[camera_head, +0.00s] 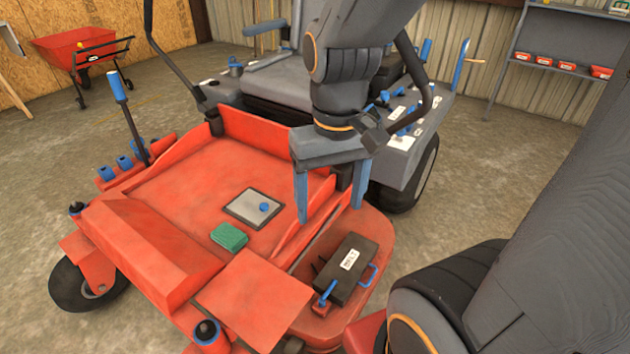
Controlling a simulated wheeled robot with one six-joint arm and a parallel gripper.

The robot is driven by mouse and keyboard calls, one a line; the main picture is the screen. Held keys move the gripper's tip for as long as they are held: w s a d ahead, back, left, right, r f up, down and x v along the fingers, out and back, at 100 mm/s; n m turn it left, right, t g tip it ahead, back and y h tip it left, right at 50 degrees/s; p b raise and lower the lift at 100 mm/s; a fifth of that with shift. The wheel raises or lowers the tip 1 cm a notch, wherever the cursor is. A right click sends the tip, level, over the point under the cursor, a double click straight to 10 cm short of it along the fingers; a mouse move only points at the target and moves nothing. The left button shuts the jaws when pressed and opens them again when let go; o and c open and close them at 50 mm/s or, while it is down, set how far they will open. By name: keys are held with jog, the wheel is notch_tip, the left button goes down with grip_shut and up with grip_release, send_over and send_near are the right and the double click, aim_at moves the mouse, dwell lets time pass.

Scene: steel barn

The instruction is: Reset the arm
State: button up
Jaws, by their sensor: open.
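My gripper (330,200) hangs down near the middle of the view, with its two blue fingers spread apart and nothing between them. It is above the right side of the red mower deck (190,185). A dark box with a white label (348,262) and a blue handle sits on the red surface below and a little right of the fingers. A green sponge-like block (229,237) lies on the deck to the left of the gripper.
The mower's seat (275,85) and control levers stand behind my gripper. A red wheelbarrow (80,50) is at the back left. A shelf (570,45) with several small red items stands at the back right. Concrete floor lies open on the left and right.

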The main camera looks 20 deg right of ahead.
jog(key=r+p, duration=0.2)
jog(key=p, duration=0.3)
jog(key=s+r+p, duration=0.1)
jog(key=r+p, duration=0.2)
jog(key=p, duration=0.2)
jog(key=shift+r, duration=0.3)
